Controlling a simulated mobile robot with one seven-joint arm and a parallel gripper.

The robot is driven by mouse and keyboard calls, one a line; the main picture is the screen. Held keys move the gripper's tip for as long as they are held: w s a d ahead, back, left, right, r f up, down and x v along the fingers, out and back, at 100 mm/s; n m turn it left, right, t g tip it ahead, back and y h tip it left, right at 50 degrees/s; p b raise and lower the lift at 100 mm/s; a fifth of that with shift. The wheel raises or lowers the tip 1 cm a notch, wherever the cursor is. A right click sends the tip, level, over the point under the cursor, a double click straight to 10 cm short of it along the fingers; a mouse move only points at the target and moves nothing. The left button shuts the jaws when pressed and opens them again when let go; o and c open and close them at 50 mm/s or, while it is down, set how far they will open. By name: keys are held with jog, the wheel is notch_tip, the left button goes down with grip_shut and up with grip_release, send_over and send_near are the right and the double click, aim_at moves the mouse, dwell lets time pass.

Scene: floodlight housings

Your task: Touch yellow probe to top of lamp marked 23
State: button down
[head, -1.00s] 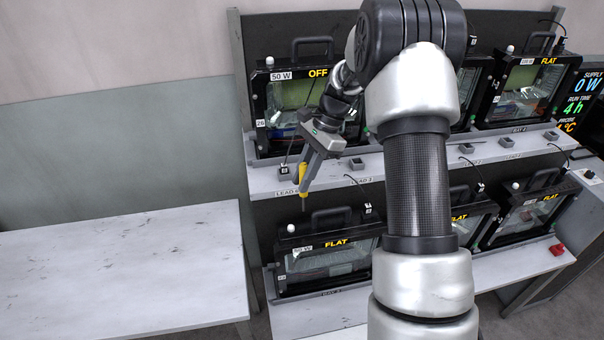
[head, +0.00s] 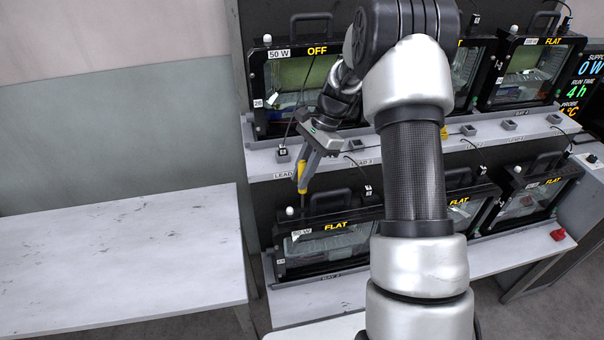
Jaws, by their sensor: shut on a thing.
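My gripper (head: 304,162) is shut on the yellow probe (head: 302,177), which points down with its thin dark tip just over the lower left lamp (head: 330,249). That lamp is a black-framed floodlight with a handle on top, a 50 W plate and the word FLAT. Its small white side tag is too small to read surely. The tip is at or very near the lamp's top edge, left of the handle; I cannot tell whether it touches.
An upper left lamp (head: 303,80) tagged 26 reads OFF. More lamps stand to the right on both shelves. The upper shelf (head: 262,160) has leads and small grey blocks. A supply display (head: 592,85) is at right. The left table (head: 120,260) is bare.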

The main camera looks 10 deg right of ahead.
aim_at(303, 162)
jog(key=shift+f, duration=0.55)
dwell(1.6)
jog(key=shift+r+p, duration=1.6)
jog(key=shift+r, duration=1.95)
